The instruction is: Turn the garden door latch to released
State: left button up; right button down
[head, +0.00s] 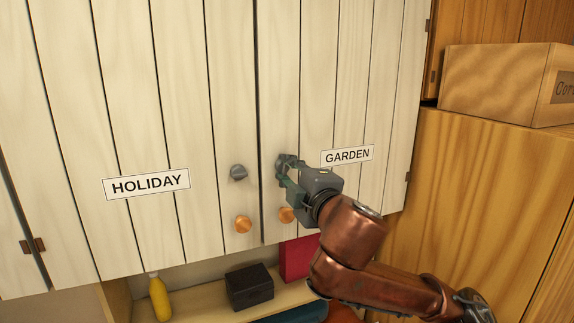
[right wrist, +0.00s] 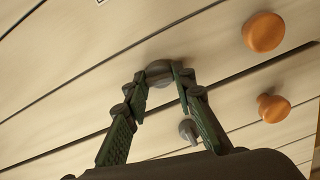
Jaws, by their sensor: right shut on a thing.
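The garden door (head: 345,110) is a pale plank door with a GARDEN label (head: 347,155). Its grey latch shows in the right wrist view (right wrist: 160,70), between my fingertips. In the head view my fingers mostly hide this latch. My right gripper (head: 284,170) is at the door's left edge, shut on the latch; its two green-grey fingers also show in the right wrist view (right wrist: 158,82). The latch's exact turn cannot be told. My left gripper is in neither view.
The HOLIDAY door (head: 150,120) beside it has its own grey latch (head: 238,172) and an orange knob (head: 243,224). The garden door's orange knob (head: 287,215) sits just below my gripper. A shelf below holds a black box (head: 249,287) and yellow bottle (head: 160,298).

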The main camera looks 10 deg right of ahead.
jog(key=shift+n+p, duration=0.45)
jog(key=shift+n, duration=0.55)
jog(key=c, duration=1.6)
grip_release()
jog(key=shift+s, duration=0.15)
jog(key=s+d, duration=0.2)
jog(key=s, duration=0.9)
jog(key=shift+s+d, duration=0.2)
jog(key=shift+s, duration=0.05)
